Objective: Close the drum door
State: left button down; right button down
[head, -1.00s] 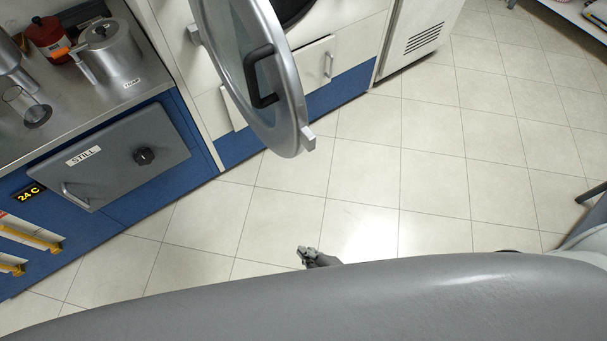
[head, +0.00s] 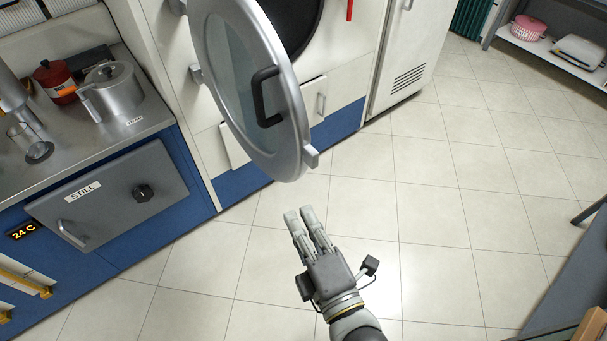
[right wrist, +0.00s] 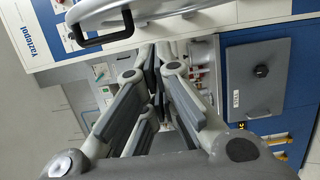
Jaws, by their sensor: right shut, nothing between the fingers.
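The drum door (head: 290,130) is round, with a silver rim, a glass middle and a black handle (head: 258,97). It stands swung open from the drum opening (head: 297,22) in the white machine. My right gripper (head: 299,214) is shut and empty, below the door's lower rim and apart from it in the head view. In the right wrist view the gripper's fingers (right wrist: 155,62) point towards the machines, with part of the door's rim (right wrist: 100,12) and its handle (right wrist: 108,38) at the top left. My left gripper is not in view.
A white cabinet (head: 405,55) stands right of the machine. The tiled floor (head: 440,190) is mostly clear.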

jog(key=w+p, duration=0.3)
jog(key=w, duration=0.7)
jog(key=shift+w+d, duration=0.15)
